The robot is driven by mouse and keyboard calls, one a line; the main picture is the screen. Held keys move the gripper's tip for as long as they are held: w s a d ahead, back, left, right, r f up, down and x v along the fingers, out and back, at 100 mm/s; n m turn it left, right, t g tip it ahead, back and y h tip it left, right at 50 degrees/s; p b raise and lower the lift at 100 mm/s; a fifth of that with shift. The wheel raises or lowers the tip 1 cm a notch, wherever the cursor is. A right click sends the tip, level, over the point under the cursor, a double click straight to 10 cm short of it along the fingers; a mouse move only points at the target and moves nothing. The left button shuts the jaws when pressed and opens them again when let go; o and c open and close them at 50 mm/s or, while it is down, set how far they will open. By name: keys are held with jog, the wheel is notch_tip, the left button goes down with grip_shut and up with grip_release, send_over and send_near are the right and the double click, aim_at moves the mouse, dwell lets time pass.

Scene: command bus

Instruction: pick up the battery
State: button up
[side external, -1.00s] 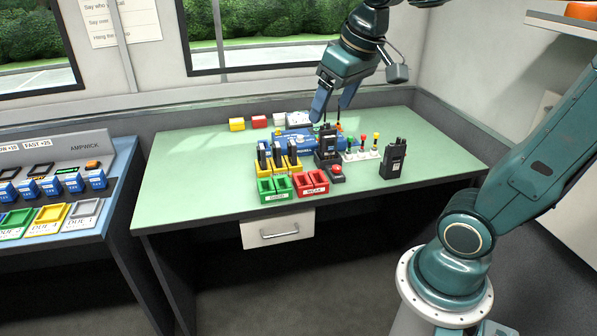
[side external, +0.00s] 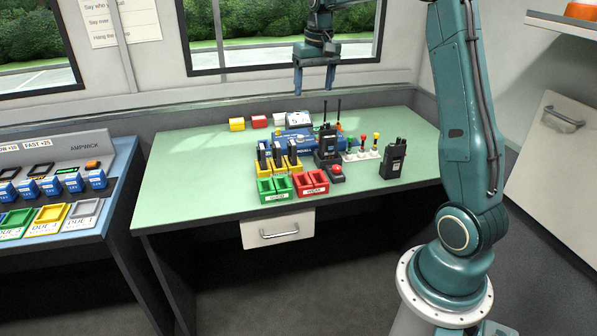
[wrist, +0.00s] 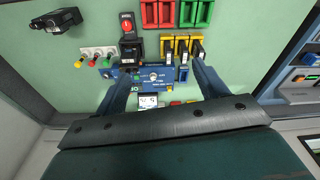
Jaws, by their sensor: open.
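Several black battery-like packs (side external: 277,156) stand upright in yellow holders (side external: 265,171) near the middle of the green desk. They also show in the wrist view as dark packs (wrist: 182,48) in yellow holders. I cannot tell which one is the battery meant. Small blue packs (side external: 72,183) sit in a row on the left bench. My gripper (side external: 314,89) is open and empty, pointing down, well above the back of the desk. In the wrist view its two blue fingers straddle the blue device (wrist: 150,78) below, apart from it.
Green trays (side external: 274,187) and red trays (side external: 312,181) lie in front of the yellow holders. A black radio (side external: 393,158) stands at the right; a red button (side external: 337,170) sits mid-desk. The desk's left side (side external: 190,180) is clear.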

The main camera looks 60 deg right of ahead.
aim_at(330, 137)
jog(key=d+f+m+g, duration=0.1)
jog(key=d+f+m, duration=0.1)
jog(key=d+f, duration=1)
jog(key=shift+y, duration=0.4)
jog(key=shift+w+d+f, duration=0.1)
jog(key=shift+d+f, duration=0.2)
jog(key=shift+f, duration=0.8)
jog(key=shift+w+d+f, duration=0.1)
jog(key=shift+d+f, duration=0.15)
jog(key=shift+f, duration=0.8)
jog(key=shift+w+d+f, duration=0.1)
jog(key=shift+d+f, duration=0.2)
jog(key=shift+f, duration=0.8)
jog(key=shift+f, duration=0.15)
jog(key=shift+f, duration=2.45)
jog(key=shift+c, duration=0.4)
